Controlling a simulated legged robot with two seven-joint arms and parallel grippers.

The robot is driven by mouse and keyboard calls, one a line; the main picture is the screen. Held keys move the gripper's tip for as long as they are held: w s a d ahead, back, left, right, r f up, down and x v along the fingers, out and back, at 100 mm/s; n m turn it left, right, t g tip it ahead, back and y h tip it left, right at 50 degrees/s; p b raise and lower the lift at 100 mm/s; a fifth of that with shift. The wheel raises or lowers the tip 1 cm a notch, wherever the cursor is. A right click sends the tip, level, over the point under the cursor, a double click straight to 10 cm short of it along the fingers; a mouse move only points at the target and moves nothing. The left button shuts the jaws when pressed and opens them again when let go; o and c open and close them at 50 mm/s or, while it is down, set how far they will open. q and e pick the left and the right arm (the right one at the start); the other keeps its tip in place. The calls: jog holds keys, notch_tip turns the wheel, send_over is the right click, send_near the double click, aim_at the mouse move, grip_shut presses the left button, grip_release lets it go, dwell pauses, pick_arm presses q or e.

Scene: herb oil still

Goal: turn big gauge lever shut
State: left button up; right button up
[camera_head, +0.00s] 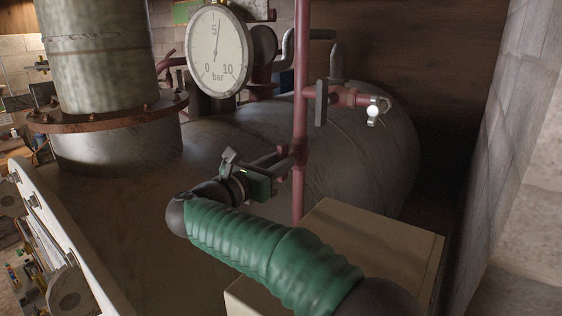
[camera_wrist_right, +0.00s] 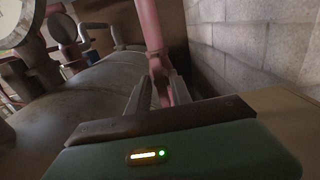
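The big round gauge (camera_head: 218,50) with a white face stands at the upper middle of the head view, its needle near 5 bar. A dark flat lever-like handle (camera_head: 320,103) stands upright on a red side pipe, right of the vertical red pipe (camera_head: 300,70). My right gripper (camera_head: 288,160) is below that handle, with its fingers at the lower part of the red pipe. In the right wrist view, the fingers (camera_wrist_right: 160,90) are apart, with the red pipe (camera_wrist_right: 150,28) showing between their tips. Whether they touch it is unclear. My left gripper is not in view.
A large grey tank (camera_head: 385,145) lies behind the pipe. A beige box (camera_head: 375,245) stands below my right forearm. A block wall (camera_head: 505,150) closes the right side. A small valve with a bright round end (camera_head: 373,112) sticks out right of the handle.

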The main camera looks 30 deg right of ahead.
jog(key=shift+a+r, duration=0.1)
jog(key=shift+a, duration=0.5)
jog(key=shift+c, duration=1.1)
jog(key=shift+s+a+r, duration=0.1)
jog(key=shift+a, duration=0.15)
grip_shut()
jog(key=shift+s, duration=0.15)
jog(key=shift+d, duration=0.3)
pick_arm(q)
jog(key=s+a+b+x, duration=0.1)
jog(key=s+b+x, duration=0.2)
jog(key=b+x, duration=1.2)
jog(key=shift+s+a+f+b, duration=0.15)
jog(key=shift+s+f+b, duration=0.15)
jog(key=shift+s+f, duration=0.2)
pick_arm(e)
jog(key=shift+s+d+f+m, duration=0.1)
jog(key=shift+s+d+m, duration=0.05)
jog(key=shift+m, duration=2.9)
jog(key=shift+s+d+f+m, duration=0.1)
jog(key=shift+s+d+m, duration=0.1)
jog(key=shift+m, duration=2.8)
jog(key=shift+s+d+f+m, duration=0.1)
jog(key=shift+s+m, duration=0.05)
jog(key=shift+m, duration=2.9)
